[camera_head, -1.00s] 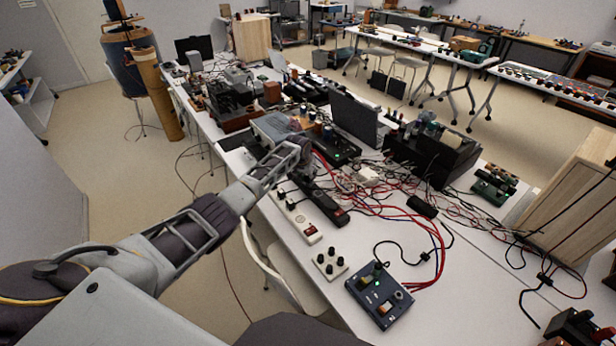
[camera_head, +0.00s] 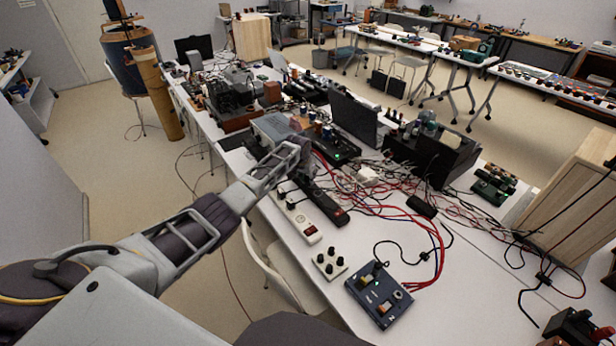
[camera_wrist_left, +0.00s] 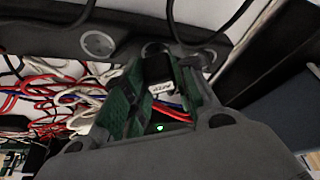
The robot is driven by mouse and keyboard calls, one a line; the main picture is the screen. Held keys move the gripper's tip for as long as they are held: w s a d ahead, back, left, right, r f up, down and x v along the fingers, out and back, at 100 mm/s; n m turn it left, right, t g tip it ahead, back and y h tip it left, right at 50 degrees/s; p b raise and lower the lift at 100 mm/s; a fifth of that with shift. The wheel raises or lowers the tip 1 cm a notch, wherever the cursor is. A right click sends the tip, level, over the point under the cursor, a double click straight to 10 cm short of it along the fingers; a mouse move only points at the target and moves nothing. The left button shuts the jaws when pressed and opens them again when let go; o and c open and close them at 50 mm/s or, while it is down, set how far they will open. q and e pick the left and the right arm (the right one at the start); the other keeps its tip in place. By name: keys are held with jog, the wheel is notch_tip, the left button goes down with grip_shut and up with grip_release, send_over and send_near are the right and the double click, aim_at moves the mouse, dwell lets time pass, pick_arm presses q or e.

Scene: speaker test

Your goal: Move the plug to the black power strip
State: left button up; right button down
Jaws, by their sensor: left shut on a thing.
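My left gripper (camera_head: 300,150) reaches in from the left over the bench, at the far end of the black power strip. In the left wrist view its green-padded fingers (camera_wrist_left: 165,100) are shut on the plug (camera_wrist_left: 158,70), a small black block with a pale marked face. The black power strip (camera_head: 325,205) lies beside the white power strip (camera_head: 306,228), on its right. In the left wrist view, the black strip (camera_wrist_left: 45,38) with round sockets runs just behind the plug. I cannot tell whether the plug touches it. My right gripper is not in view.
Tangled red and black cables (camera_head: 400,205) cover the bench to the right. A small knob box (camera_head: 329,264) and a blue control box (camera_head: 379,295) stand nearer. A grey instrument (camera_head: 275,128) and a laptop (camera_head: 355,118) stand behind. Bare white table (camera_head: 460,290) shows at front right.

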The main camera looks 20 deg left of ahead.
pick_arm(q)
jog(key=shift+f, duration=0.2)
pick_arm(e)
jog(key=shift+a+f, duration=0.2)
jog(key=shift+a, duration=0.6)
pick_arm(q)
jog(key=shift+f, duration=0.1)
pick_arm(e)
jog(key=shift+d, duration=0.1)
pick_arm(q)
jog(key=shift+f+b, duration=0.25)
jog(key=shift+b, duration=0.15)
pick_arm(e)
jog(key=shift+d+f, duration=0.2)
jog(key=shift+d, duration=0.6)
pick_arm(q)
jog(key=shift+f, duration=0.1)
